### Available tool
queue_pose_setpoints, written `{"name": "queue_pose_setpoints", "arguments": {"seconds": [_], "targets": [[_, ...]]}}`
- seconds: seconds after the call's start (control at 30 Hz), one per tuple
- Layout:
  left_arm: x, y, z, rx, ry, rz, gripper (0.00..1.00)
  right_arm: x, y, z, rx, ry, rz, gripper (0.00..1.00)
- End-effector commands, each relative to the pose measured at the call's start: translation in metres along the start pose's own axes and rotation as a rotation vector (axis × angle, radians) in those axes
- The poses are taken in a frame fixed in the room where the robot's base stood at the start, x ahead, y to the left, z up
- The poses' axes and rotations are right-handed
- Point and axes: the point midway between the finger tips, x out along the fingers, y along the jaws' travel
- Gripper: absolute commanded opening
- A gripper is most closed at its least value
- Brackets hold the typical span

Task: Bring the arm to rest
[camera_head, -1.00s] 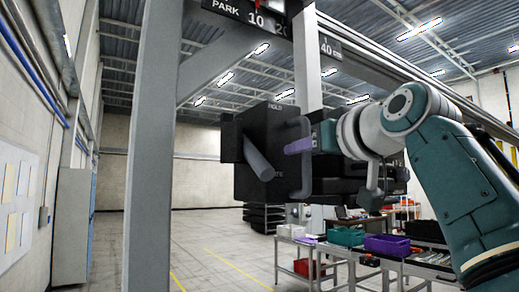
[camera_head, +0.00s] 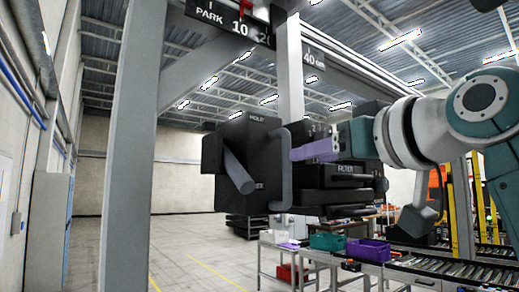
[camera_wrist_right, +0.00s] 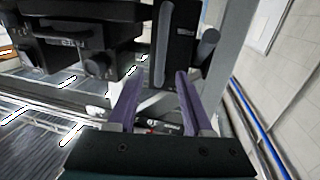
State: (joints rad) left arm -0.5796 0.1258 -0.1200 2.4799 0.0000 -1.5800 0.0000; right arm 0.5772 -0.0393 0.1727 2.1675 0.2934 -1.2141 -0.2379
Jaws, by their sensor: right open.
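My right arm comes in from the right in the head view. My right gripper (camera_head: 314,150) has purple fingers and points left at the black machine. Its fingertips appear close to the grey bar handle (camera_head: 280,172) on the machine's front. I cannot tell the exact gap. In the right wrist view the two purple fingers of the gripper (camera_wrist_right: 157,88) stand apart with nothing held between them. The black machine (camera_head: 225,157) has a slanted grey lever (camera_head: 239,171) on its left. My left gripper is not in view.
Grey posts (camera_head: 133,150) and an overhead sign (camera_head: 228,20) frame the machine. Behind stand a bench with a teal bin (camera_head: 327,241) and a purple bin (camera_head: 368,250), and a roller conveyor (camera_head: 450,262). The floor at left (camera_head: 190,250) is clear.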

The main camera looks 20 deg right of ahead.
Motion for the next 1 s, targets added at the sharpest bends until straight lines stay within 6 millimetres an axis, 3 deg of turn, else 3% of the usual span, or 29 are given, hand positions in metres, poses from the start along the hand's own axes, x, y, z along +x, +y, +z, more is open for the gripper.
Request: {"name": "queue_pose_setpoints", "arguments": {"seconds": [0.2, 0.63, 0.73, 0.87, 0.97, 1.0], "targets": [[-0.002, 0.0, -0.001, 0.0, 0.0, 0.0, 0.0, -0.011, 0.0, 0.0, -0.001, -0.001, 0.0, 0.51], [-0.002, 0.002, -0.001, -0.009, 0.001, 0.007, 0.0, -0.011, 0.0, 0.0, 0.0, -0.001, 0.0, 0.51], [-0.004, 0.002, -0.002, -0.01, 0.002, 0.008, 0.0, -0.012, -0.001, 0.008, -0.001, -0.026, 0.0, 0.51], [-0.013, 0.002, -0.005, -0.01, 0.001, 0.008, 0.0, -0.021, -0.006, 0.059, -0.008, -0.178, 0.005, 0.51], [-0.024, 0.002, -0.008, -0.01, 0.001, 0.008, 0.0, -0.048, -0.015, 0.126, -0.016, -0.388, 0.009, 0.51], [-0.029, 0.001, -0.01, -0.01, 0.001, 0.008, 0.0, -0.064, -0.02, 0.154, -0.018, -0.484, 0.01, 0.51]]}}
